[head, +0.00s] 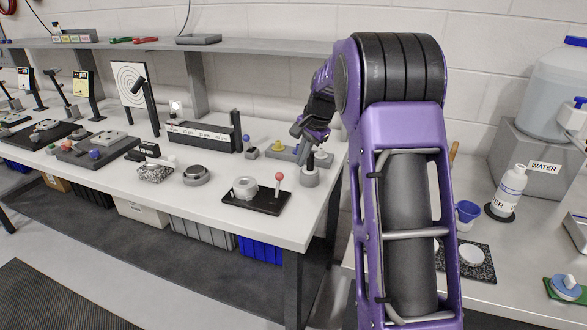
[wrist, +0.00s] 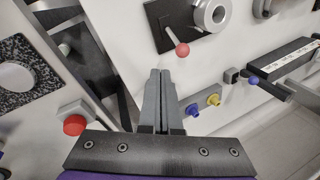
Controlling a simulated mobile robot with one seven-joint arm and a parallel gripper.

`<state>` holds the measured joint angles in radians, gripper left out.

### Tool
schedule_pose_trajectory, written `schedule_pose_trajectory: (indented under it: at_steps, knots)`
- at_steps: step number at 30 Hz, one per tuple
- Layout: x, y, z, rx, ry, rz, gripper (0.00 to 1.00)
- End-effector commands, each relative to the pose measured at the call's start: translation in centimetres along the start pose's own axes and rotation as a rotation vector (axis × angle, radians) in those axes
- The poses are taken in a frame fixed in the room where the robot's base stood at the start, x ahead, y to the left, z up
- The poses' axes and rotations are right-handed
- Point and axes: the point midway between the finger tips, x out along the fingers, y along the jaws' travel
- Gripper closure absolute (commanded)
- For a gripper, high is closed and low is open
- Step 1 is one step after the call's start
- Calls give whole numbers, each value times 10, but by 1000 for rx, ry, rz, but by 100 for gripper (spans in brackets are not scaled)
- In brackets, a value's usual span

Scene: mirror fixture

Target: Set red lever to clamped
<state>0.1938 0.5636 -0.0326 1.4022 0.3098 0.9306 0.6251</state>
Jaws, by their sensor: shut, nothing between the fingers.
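The red lever (head: 278,178) has a pinkish-red ball on a thin stem and stands on a black base plate (head: 256,204) near the bench's front right edge. A grey ring-shaped part (head: 244,187) sits beside it on the same plate. In the wrist view the red lever (wrist: 182,49) is just beyond the fingertips, with the ring (wrist: 212,14) to its upper right. My gripper (head: 297,132) is above the bench's right end, behind and right of the lever, apart from it. Its fingers (wrist: 160,72) are together and empty. Any clamped marking is not readable.
A grey block with a red button (wrist: 75,124) and blue and yellow knobs (wrist: 203,104) lie near my fingers. A long black labelled rack (head: 200,136) is behind. Bare bench (head: 290,222) lies in front.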

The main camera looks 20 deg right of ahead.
Motion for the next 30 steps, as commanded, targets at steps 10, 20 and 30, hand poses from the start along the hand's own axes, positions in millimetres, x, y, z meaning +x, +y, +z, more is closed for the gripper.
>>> schedule_pose_trajectory:
  at_steps: [10,20,30]
  knots:
    - [-41,-11,-43,0,-2,2,100]
    - [-49,-13,-51,0,-3,3,100]
    - [-49,-14,-50,-1,-2,2,100]
